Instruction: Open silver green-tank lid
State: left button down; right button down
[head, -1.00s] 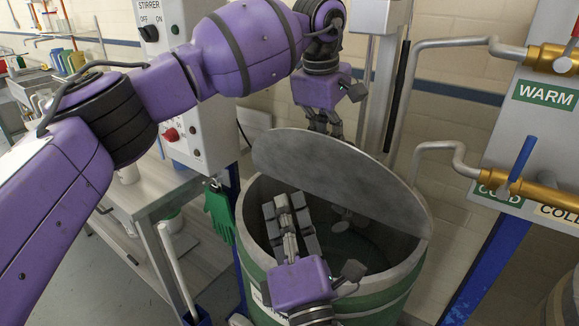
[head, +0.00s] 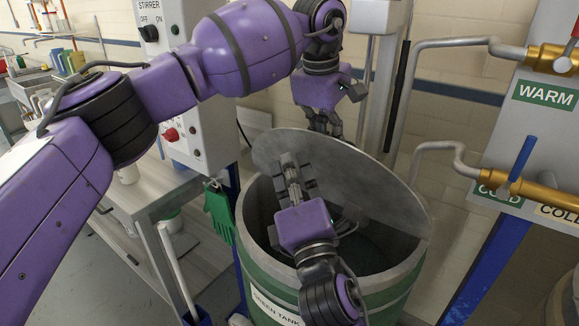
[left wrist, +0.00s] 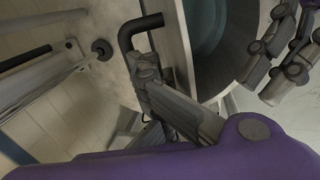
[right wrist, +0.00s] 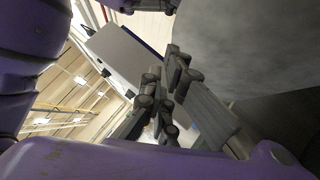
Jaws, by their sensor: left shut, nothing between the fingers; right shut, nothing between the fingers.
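The green tank (head: 262,272) stands in front of me with its dark opening partly showing. Its silver lid (head: 370,180) is raised and steeply tilted at the back of the opening. My left gripper (head: 325,125) is behind the lid's upper edge, shut and empty. In the left wrist view its fingers (left wrist: 150,85) are beside a black bent handle (left wrist: 138,32); I cannot tell whether they touch. My right gripper (head: 290,165) is shut and empty on the inner side of the lid, overlapping its face in the head view. In the right wrist view the lid (right wrist: 235,45) is close beside its fingers (right wrist: 168,95).
A stirrer control box (head: 195,125) and a bench (head: 180,205) are left of the tank. Green gloves (head: 219,212) hang beside it. Pipes with a blue-handled valve (head: 523,160) are on the right. My left arm crosses above the tank.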

pick_arm(q)
jog(key=shift+s+f, duration=0.1)
jog(key=shift+f, duration=0.65)
pick_arm(e)
jog(key=shift+w+d+r, duration=0.3)
jog(key=shift+w+d, duration=0.05)
jog(key=shift+w, duration=0.15)
pick_arm(q)
jog(key=c, duration=1.9)
grip_release()
jog(key=shift+d, duration=0.15)
jog(key=shift+o, duration=0.2)
jog(key=shift+r, duration=0.15)
pick_arm(e)
jog(key=shift+w+d, duration=0.1)
pick_arm(q)
jog(key=shift+w+r, duration=0.1)
jog(key=shift+w, duration=0.15)
jog(key=shift+r, duration=0.1)
